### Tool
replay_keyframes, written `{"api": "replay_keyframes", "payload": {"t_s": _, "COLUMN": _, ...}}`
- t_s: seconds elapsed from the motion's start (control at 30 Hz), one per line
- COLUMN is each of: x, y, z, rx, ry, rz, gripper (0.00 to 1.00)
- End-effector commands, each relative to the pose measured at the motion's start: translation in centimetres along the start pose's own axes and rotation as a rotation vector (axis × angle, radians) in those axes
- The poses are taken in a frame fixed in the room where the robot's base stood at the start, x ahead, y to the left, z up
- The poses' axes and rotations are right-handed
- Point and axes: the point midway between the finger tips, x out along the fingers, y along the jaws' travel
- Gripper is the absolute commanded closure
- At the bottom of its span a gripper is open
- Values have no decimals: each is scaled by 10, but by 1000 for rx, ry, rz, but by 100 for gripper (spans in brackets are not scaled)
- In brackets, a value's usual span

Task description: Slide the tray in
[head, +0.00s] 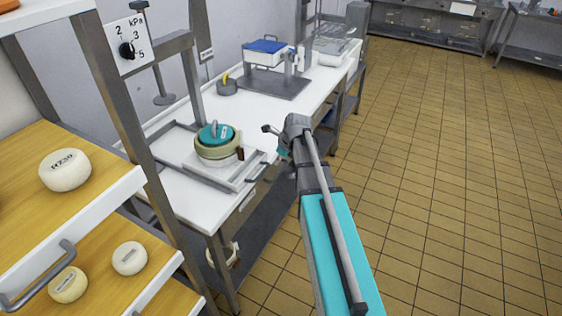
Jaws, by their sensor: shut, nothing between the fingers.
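A pale grey tray (198,172) sits on the white worktop, towards its front edge. A dark bar handle (258,172) is on its right side. A round beige mould (217,151) with a teal lid stands on the tray. The tray is out to the right of the press plunger (164,99), with a low grey frame (163,137) on the worktop behind it. My gripper (268,131) is shut and empty, above and right of the tray and apart from its handle. My wrist partly hides its far side.
The press frame (186,42) has a kPa dial (128,49). A blue-topped scale (264,47) stands farther back on the worktop. At left, wooden shelves (30,165) hold white cheeses (65,170), with a grey handle (45,280) in front. The tiled floor (450,170) at right is clear.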

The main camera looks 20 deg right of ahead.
Motion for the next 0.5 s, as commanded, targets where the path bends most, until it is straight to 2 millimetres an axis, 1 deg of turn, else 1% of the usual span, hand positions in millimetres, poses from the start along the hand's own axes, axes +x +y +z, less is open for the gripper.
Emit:
{"api": "replay_keyframes", "payload": {"t_s": 0.03, "x": 2, "y": -1, "z": 10, "rx": -3, "ry": -1, "rz": 1, "gripper": 100}}
{"api": "replay_keyframes", "payload": {"t_s": 0.2, "x": 8, "y": -1, "z": 26, "rx": -2, "ry": -1, "rz": 0, "gripper": 100}}
{"api": "replay_keyframes", "payload": {"t_s": 0.33, "x": 11, "y": 0, "z": 33, "rx": -2, "ry": -1, "rz": 0, "gripper": 100}}
{"api": "replay_keyframes", "payload": {"t_s": 0.5, "x": 12, "y": 0, "z": 35, "rx": -2, "ry": -1, "rz": 0, "gripper": 100}}
